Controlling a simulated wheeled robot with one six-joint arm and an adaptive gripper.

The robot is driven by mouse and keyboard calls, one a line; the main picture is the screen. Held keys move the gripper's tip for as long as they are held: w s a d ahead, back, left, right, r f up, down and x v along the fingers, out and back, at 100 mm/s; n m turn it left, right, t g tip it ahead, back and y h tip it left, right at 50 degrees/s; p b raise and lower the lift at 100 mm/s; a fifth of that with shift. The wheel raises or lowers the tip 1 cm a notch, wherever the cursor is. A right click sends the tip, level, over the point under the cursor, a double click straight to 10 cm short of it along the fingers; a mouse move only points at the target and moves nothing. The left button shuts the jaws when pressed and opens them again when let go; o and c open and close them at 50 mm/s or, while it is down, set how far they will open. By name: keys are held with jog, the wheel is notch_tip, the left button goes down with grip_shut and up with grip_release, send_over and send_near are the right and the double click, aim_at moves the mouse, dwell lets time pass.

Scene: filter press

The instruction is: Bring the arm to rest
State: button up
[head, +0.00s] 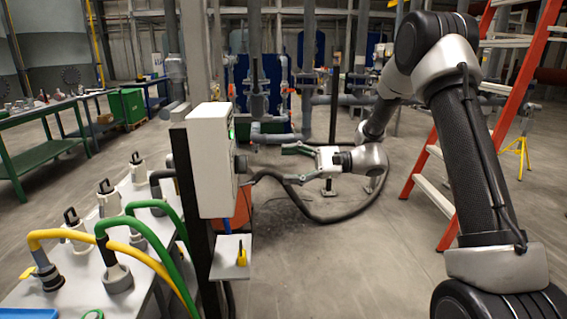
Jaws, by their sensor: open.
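My arm rises at the right of the head view, bends over at the top and reaches down toward the middle. My gripper (291,165) is at its end, pointing left. Its two dark fingers are spread apart with nothing between them. It hangs in the air over the concrete floor, to the right of a white control box (212,158) on a dark post. The fingers look apart from the box in the picture, though the depth between them is hard to judge.
A grey bench (130,225) with yellow and green hoses stands at the left front. A small shelf (231,256) holds a yellow item below the box. A red ladder (430,185) stands right. Open floor (340,270) lies in the middle.

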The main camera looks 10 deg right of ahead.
jog(key=s+d+f+n+g+h, duration=0.2)
jog(key=s+d+f+h, duration=0.2)
jog(key=s, duration=0.3)
jog(key=s+d+f+n+g+h, duration=0.1)
jog(key=s+d+f+g+h, duration=0.1)
jog(key=s+d+f+h, duration=0.4)
jog(key=s+d+r+n+t+h, duration=0.6)
jog(key=s+d+r, duration=0.9)
jog(key=s, duration=0.3)
jog(key=shift+d+r+n+t+h, duration=0.25)
jog(key=shift+r+n+t+h, duration=0.15)
jog(key=shift+r+t+h, duration=0.4)
jog(key=shift+f, duration=0.15)
